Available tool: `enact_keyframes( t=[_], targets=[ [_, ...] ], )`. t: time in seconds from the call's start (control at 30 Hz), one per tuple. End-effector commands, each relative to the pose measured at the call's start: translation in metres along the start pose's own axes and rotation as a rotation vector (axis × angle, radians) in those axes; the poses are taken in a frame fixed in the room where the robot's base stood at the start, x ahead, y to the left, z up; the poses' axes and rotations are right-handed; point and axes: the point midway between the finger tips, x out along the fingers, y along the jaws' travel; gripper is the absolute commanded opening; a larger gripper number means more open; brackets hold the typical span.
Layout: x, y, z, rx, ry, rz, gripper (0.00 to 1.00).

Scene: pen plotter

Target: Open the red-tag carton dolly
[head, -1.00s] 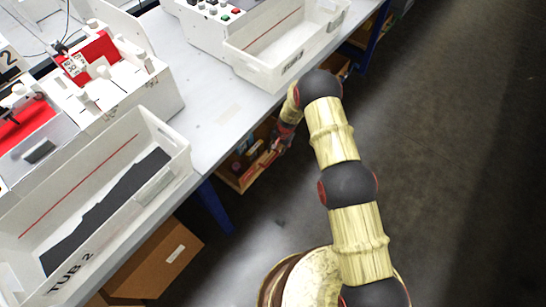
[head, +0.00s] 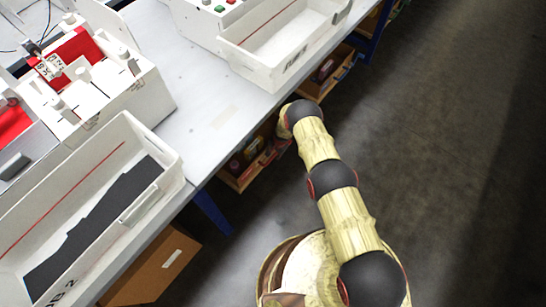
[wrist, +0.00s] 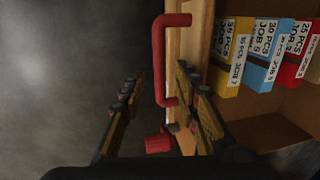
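The carton dolly (head: 240,182) is a low wooden tray under the table edge, partly hidden by the table and my arm. In the wrist view, its wooden front (wrist: 203,40) carries a red bar handle (wrist: 158,60). A small red cylindrical piece (wrist: 158,143) shows below the handle; I cannot tell whether it is the tag. My gripper (wrist: 157,85) is open, with one finger on each side of the handle bar as seen there. I cannot tell whether either finger touches. In the head view the fingers are mostly hidden.
Labelled yellow (wrist: 233,50), blue (wrist: 265,55) and red (wrist: 300,55) cartons stand inside the dolly. A second wooden tray (head: 318,88) sits farther along under the table. A blue table leg (head: 212,210) and a brown box (head: 155,268) stand nearby. The floor (head: 450,170) at right is clear.

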Motion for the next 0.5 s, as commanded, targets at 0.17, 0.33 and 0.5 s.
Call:
enact_keyframes(
  t=[0.17,0.33,0.5],
  targets=[
    [0.024,0.0,0.0,0.0,-0.001,0.0,0.32],
    [0.03,0.0,0.0,0.001,-0.001,0.0,0.32],
    [0.03,0.0,0.0,0.001,-0.001,0.0,0.32]
  ],
)
